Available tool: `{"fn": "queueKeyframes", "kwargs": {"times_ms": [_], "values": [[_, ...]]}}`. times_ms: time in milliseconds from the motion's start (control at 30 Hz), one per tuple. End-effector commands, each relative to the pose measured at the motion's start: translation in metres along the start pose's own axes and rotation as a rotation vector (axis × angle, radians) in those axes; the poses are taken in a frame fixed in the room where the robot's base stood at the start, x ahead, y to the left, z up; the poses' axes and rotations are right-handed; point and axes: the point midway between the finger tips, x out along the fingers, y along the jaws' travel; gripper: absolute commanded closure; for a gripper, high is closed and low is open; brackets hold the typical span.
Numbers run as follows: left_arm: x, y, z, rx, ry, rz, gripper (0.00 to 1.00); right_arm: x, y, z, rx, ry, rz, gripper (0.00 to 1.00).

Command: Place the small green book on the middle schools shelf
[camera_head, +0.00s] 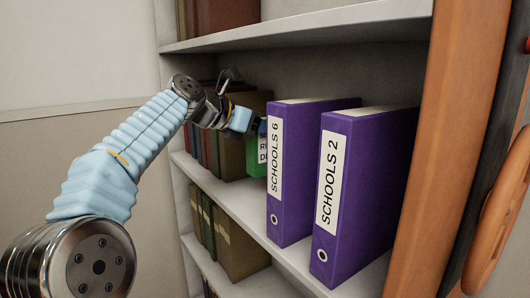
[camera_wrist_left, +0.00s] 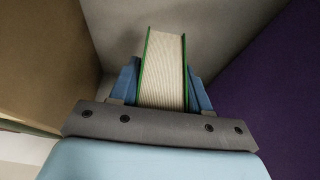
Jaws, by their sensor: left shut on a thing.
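The small green book (camera_head: 257,163) stands upright on the middle shelf (camera_head: 238,201), between brown books on the left and the purple SCHOOLS 6 binder (camera_head: 291,180) on the right. The binder hides part of it. My left gripper (camera_head: 257,125) reaches in from the left at the book's top. In the left wrist view the green book (camera_wrist_left: 163,70) shows green covers and pale page edges between the two blue fingers of my left gripper (camera_wrist_left: 162,85), which are shut on it. I cannot tell whether the book touches the shelf. My right gripper is not in view.
The purple SCHOOLS 2 binder (camera_head: 362,192) stands right of SCHOOLS 6. Brown and dark books (camera_head: 229,143) stand close on the left. The upper shelf board (camera_head: 310,24) lies above my gripper. More books (camera_head: 235,243) stand on the shelf below. An orange-brown wooden post (camera_head: 446,150) is at right.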

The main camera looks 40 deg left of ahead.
Motion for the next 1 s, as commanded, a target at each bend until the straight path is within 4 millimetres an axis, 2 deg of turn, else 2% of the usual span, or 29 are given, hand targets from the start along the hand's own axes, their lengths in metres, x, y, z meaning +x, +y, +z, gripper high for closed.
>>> {"fn": "queueKeyframes", "kwargs": {"times_ms": [33,233,433,833,867,1000], "values": [[0.002,0.001,-0.014,-0.002,0.002,0.004,0.93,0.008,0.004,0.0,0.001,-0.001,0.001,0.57],[0.008,0.001,-0.029,-0.002,0.001,0.004,0.93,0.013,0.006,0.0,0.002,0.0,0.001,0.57],[0.02,0.001,-0.058,-0.002,0.001,0.005,0.93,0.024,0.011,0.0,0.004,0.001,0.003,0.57],[0.026,0.001,-0.062,-0.001,0.001,0.004,0.93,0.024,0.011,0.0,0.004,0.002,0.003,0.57],[0.026,0.002,-0.063,-0.001,0.002,0.004,0.52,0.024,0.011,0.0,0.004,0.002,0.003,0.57],[0.026,0.002,-0.062,-0.001,0.002,0.004,0.3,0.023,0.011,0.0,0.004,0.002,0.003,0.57]]}}
